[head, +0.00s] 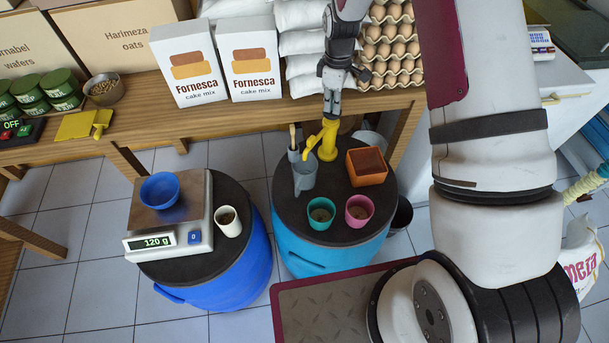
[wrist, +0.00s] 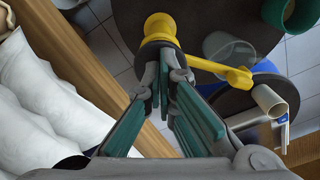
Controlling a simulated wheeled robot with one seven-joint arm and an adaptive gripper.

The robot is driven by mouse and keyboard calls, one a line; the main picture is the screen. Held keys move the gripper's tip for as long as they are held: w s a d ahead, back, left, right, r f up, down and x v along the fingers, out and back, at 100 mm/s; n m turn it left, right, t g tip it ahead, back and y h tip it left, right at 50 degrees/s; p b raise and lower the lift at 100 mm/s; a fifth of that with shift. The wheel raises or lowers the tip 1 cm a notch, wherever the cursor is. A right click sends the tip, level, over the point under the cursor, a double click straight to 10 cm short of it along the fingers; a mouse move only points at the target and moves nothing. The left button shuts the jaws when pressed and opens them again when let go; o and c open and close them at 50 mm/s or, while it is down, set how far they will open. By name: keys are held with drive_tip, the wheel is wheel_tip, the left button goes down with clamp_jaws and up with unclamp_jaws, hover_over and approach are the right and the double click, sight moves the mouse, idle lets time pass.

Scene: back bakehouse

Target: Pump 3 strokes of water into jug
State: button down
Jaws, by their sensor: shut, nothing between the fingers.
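The yellow pump (head: 327,141) stands on the black top of a light blue barrel, its spout pointing left toward the grey jug (head: 304,178). The jug stands upright beside the pump, near the spout's end. In the wrist view the pump (wrist: 158,28) is just beyond my fingertips, its spout reaching right near the grey translucent jug (wrist: 228,48). My gripper (head: 332,117) is directly above the pump's top, pointing down, shut and empty. Its fingertips meet in the wrist view (wrist: 170,68). I cannot tell whether they touch the pump. The jug's water level is not visible.
Left, a scale (head: 196,236) reads 120 g under a blue bowl (head: 160,189). A wooden shelf (head: 235,116) runs behind.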

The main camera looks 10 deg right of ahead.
drive_tip(key=shift+r+p, duration=0.35)
drive_tip(key=shift+r, duration=1.85)
drive_tip(key=shift+f, duration=0.15)
drive_tip(key=shift+f+b, duration=0.85)
drive_tip(key=shift+f, duration=1.55)
drive_tip(key=shift+r, duration=0.15)
drive_tip(key=shift+r+p, duration=0.5)
drive_tip(key=shift+r, duration=1.9)
drive_tip(key=shift+r, duration=0.1)
drive_tip(key=shift+r+p, duration=0.5)
drive_tip(key=shift+r, duration=2.4)
